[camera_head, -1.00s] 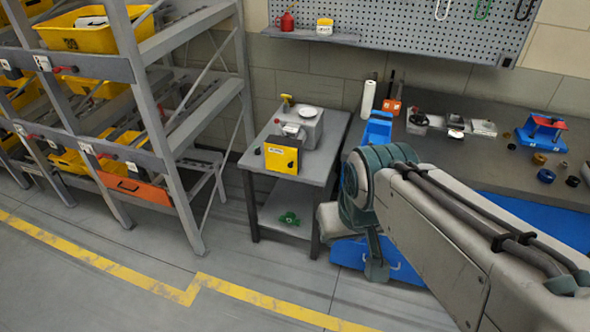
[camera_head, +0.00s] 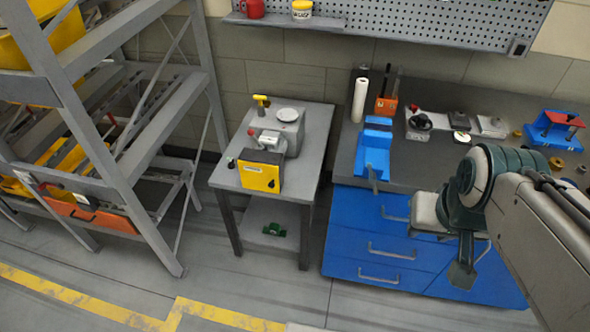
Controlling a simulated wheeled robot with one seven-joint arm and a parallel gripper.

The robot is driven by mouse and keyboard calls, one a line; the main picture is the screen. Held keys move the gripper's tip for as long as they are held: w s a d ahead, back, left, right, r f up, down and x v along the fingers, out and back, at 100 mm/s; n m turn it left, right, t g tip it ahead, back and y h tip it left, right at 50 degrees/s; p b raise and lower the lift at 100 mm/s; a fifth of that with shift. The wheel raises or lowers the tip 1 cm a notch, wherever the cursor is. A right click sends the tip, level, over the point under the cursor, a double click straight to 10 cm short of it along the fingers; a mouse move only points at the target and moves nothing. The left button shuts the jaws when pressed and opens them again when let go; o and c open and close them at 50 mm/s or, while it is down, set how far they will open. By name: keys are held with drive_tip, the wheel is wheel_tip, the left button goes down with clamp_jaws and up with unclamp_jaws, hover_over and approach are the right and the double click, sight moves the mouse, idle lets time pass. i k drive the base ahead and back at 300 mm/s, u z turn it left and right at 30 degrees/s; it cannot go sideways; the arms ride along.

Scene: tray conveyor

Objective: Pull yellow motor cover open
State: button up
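The yellow motor cover (camera_head: 260,176) is an upright panel on the front of a small grey machine (camera_head: 289,130), which stands on a grey side table. The cover looks closed against the machine. My arm enters from the right edge, and its end (camera_head: 462,276) hangs low in front of the blue drawers, well to the right of the cover and apart from it. The fingers are too small and dark to tell whether they are open or shut. Nothing is seen held.
The grey side table (camera_head: 318,150) has a green part (camera_head: 274,229) on its lower shelf. A workbench with blue drawers (camera_head: 375,240) stands to the right, and a metal rack (camera_head: 140,105) with yellow bins to the left. Floor in front of the table is clear.

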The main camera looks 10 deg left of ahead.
sight(254, 176)
drive_tip(key=u, duration=0.35)
drive_tip(key=i, duration=1)
drive_tip(key=u, duration=0.75)
